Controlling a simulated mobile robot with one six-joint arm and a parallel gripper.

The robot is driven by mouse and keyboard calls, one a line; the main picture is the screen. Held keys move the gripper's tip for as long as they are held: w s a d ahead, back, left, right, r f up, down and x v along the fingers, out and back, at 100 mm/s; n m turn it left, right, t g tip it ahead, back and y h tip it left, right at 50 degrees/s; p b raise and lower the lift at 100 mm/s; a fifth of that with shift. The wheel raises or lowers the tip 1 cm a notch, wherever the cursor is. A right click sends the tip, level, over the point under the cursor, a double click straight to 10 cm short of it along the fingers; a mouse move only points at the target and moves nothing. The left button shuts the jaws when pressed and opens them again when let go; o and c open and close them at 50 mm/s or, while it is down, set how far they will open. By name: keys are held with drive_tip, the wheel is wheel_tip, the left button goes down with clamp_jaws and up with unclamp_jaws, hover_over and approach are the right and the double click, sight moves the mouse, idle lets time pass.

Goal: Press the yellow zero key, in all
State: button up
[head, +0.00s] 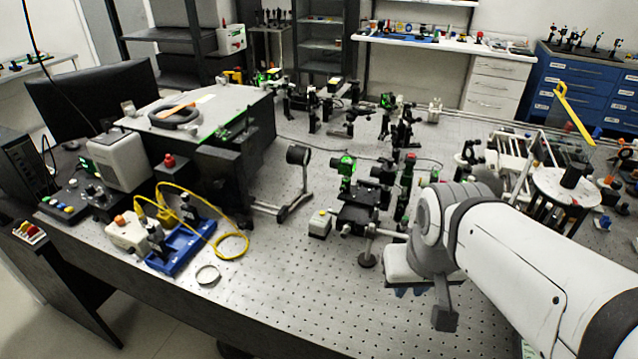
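A small white box (320,224) stands on the perforated bench near the middle, with a small yellow key (322,212) on its top. I cannot read any marking on it. A black key panel (62,204) at the bench's left end also carries small coloured keys, one of them yellow. My gripper (443,306) hangs at the end of my white arm, over the front right of the bench. It is to the right of the white box and apart from it. Its fingertips do not show clearly, so I cannot tell whether it is open or shut.
A black optics stage (358,212) stands just right of the white box. Several optic posts stand behind. The bench front between ring and arm is clear.

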clamp_jaws()
idle(1.3)
